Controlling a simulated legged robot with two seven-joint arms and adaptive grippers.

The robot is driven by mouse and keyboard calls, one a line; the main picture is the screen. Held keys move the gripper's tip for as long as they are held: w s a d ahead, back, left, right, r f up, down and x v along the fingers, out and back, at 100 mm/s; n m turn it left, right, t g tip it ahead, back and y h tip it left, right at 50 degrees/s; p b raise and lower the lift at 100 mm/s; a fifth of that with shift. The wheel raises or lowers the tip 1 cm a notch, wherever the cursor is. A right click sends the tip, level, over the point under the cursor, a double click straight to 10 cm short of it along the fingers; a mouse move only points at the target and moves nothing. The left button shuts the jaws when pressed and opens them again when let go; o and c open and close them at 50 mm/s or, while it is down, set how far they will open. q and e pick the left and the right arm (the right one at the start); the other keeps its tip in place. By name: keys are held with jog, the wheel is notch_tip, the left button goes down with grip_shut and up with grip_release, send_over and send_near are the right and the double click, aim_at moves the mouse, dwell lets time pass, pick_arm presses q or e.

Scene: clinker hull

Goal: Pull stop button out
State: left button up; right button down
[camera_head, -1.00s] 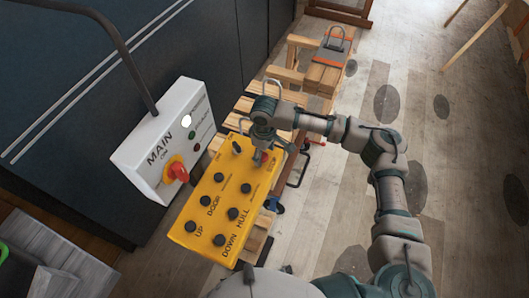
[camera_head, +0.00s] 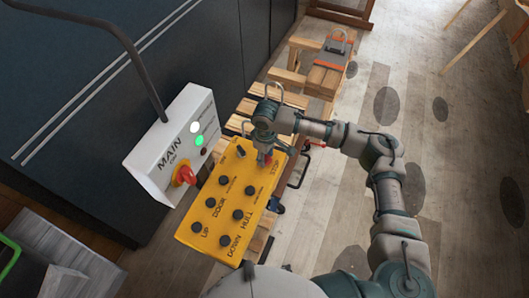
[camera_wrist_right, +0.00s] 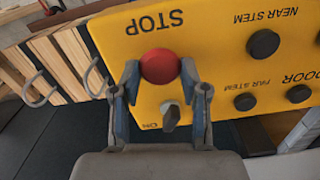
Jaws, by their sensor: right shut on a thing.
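The yellow control panel (camera_head: 224,212) has several black buttons and a red stop button (camera_head: 263,159) at its far right corner, labelled STOP. My right gripper (camera_head: 266,150) reaches down to that corner and partly covers the red button. In the wrist view the round red stop button (camera_wrist_right: 160,66) sits between the two fingertips of my right gripper (camera_wrist_right: 160,78), one on each side. The gripper is shut on it. A black knob (camera_wrist_right: 171,115) marked ON is between the finger bases in that view. My left gripper is not in view.
A white MAIN box (camera_head: 160,150) with a red rotary switch (camera_head: 184,176) and a bright green lamp (camera_head: 198,140) stands left of the panel. Wooden slats (camera_head: 250,105) and metal hooks (camera_wrist_right: 40,90) lie beside the panel. Open floor is on the right.

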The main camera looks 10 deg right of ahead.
aim_at(267, 158)
jog(key=shift+r, duration=0.1)
jog(key=c, duration=0.6)
grip_release()
jog(key=shift+d, duration=0.1)
jog(key=shift+c, duration=0.2)
jog(key=shift+o, duration=0.3)
jog(key=shift+s+d, duration=0.15)
jog(key=shift+s, duration=0.05)
jog(key=shift+w+r, duration=0.15)
jog(key=shift+r, duration=0.1)
notch_tip(267, 158, up, 12)
jog(key=shift+f, duration=0.25)
